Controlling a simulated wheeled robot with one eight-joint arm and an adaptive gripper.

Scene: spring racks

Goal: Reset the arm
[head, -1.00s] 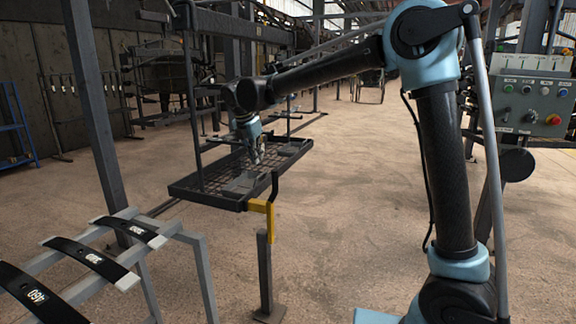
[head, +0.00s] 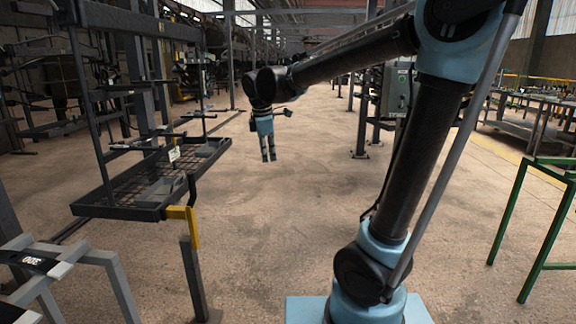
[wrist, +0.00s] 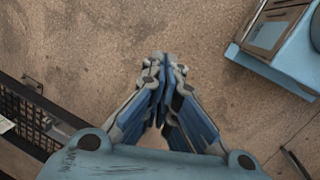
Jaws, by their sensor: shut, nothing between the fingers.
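My gripper (head: 268,158) hangs pointing down over open floor in the head view, right of the hanging mesh tray (head: 118,211). In the wrist view its fingers (wrist: 160,62) meet at the tips, with nothing between them. My arm reaches from my base at the lower right up and across to the left. The tray, a dark frame with a mesh bottom, holds flat grey pieces and a small white tag (head: 174,154). The tray's edge also shows at the left of the wrist view (wrist: 38,108).
A yellow bracket on a grey post (head: 192,262) stands at the tray's near corner. A grey rack with dark springs (head: 40,262) is at the lower left. A green frame (head: 537,215) stands at the right. The middle floor is clear.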

